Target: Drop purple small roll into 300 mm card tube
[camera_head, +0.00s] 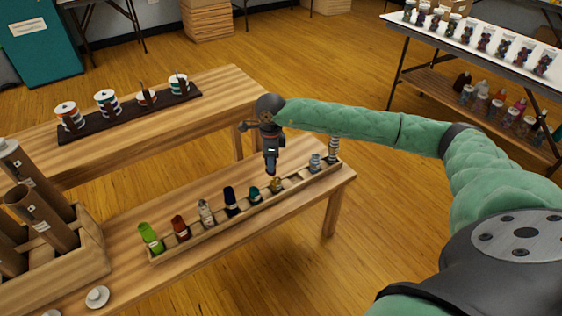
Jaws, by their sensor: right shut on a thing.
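My right gripper (271,158) hangs over the long wooden rack (195,246), pointing down, just above a gold roll (276,185). It is shut on a small dark thing at its tips, mostly hidden, whose colour is hard to tell. I cannot make out a clearly purple roll in the rack. Brown card tubes stand tilted in a wooden crate (88,264) at the left; one card tube (42,218) shows its open top. Their labels are too small to read, so I cannot tell which is 300 mm. My left gripper is out of view.
The rack also holds a green roll (150,238), a red-brown roll (181,228) and a dark blue roll (232,201). White round pieces (97,297) lie near the front. A dark tray (130,111) of tins is behind. A white table (470,45) stands back right.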

